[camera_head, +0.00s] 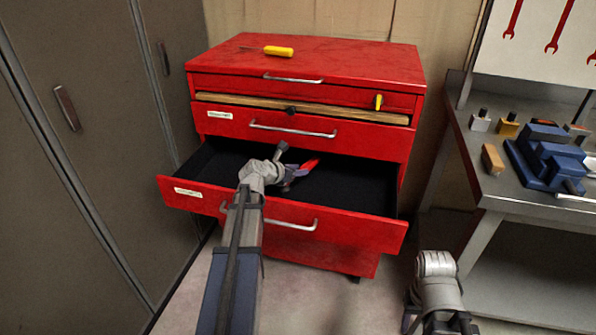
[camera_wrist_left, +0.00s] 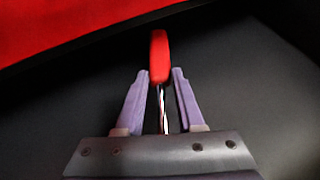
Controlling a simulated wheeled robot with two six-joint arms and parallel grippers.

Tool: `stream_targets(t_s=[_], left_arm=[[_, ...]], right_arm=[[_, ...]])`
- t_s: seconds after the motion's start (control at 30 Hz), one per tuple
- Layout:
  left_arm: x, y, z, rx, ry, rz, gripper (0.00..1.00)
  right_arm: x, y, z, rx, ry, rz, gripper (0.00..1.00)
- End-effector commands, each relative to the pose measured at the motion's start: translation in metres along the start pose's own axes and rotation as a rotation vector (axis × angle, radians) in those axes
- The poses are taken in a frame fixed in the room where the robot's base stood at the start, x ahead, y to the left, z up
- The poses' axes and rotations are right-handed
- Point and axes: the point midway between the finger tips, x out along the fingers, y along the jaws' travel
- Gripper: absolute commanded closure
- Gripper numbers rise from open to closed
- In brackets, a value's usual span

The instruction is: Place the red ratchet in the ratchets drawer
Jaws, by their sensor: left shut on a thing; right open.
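The red ratchet (camera_head: 309,166) is held by my left gripper (camera_head: 291,178), over the open drawer of the red tool cabinet. In the left wrist view the ratchet's red handle (camera_wrist_left: 159,57) sticks out beyond the purple fingers of my left gripper (camera_wrist_left: 160,85), and its metal shaft runs between them. The open drawer (camera_head: 345,221) has a dark, bare inside and a small label on its left front; the label is too small to read. I cannot tell whether the ratchet touches the drawer floor. My right gripper (camera_head: 440,326) is low at the right, away from the cabinet.
The cabinet top (camera_head: 345,58) holds a yellow-handled screwdriver (camera_head: 278,51). A closed drawer (camera_head: 345,139) is above the open one. A workbench (camera_head: 490,187) with a blue vise (camera_head: 545,155) stands at the right. Grey lockers (camera_head: 85,150) stand close on the left.

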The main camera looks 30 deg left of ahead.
Motion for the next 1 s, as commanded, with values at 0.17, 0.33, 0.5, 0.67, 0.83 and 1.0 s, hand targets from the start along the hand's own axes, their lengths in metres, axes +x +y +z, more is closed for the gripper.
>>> stream_targets(t_s=[0.17,0.33,0.5,0.67,0.83,1.0], left_arm=[[0.003,0.0,-0.006,0.0,-0.001,0.0,1.0],[0.004,0.0,-0.007,0.0,-0.001,0.0,1.0],[0.004,0.0,-0.007,0.0,0.0,0.0,0.47],[0.004,0.0,-0.007,0.0,0.0,0.0,0.33],[0.004,0.0,-0.007,0.0,0.0,0.0,0.33],[-0.001,0.0,0.001,0.0,0.0,0.0,0.33]], right_arm=[[0.007,0.0,0.0,0.0,0.0,0.001,0.5],[0.008,0.0,-0.001,-0.001,0.0,0.002,0.5],[0.008,0.0,-0.001,-0.001,0.0,0.002,0.5],[0.008,0.0,-0.001,0.0,0.0,0.002,0.5],[0.008,0.0,-0.001,0.0,0.0,0.002,0.5],[-0.001,0.0,0.0,0.0,0.0,0.001,0.5]])
